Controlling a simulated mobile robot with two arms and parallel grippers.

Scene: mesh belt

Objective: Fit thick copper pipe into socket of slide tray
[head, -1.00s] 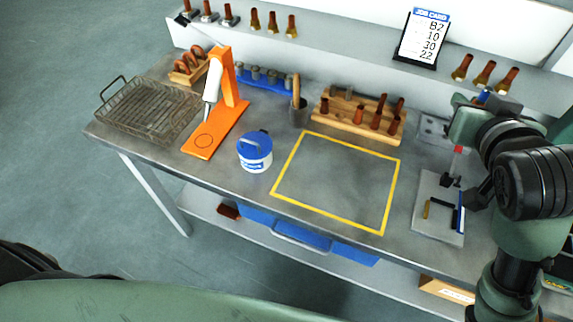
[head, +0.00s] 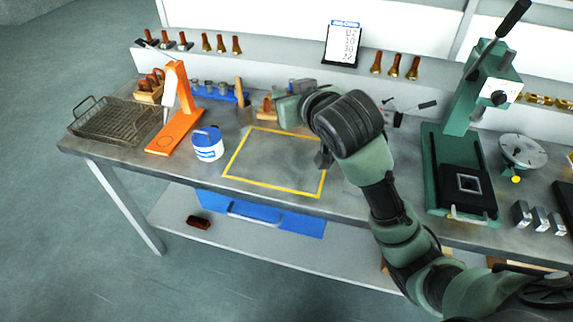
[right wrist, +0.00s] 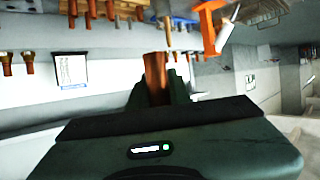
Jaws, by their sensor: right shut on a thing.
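My right gripper (head: 323,158) hangs over the bench by the yellow-outlined area, mostly hidden behind its own wrist in the head view. In the right wrist view it is shut on a thick copper pipe (right wrist: 155,75), which sticks out between the fingers. The pipe is hidden in the head view. A black slide tray (head: 448,178) with a square, light-rimmed socket (head: 470,184) lies at the foot of the green press (head: 461,110), to the right of my arm. The pipe is well apart from the tray. My left gripper is not in view.
A blue-lidded tub (head: 207,145), an orange stand (head: 176,125) and a wire basket (head: 115,120) stand at the left. Metal blocks (head: 538,218) and a round fixture (head: 521,152) are right of the press. The yellow-outlined area (head: 265,165) looks clear.

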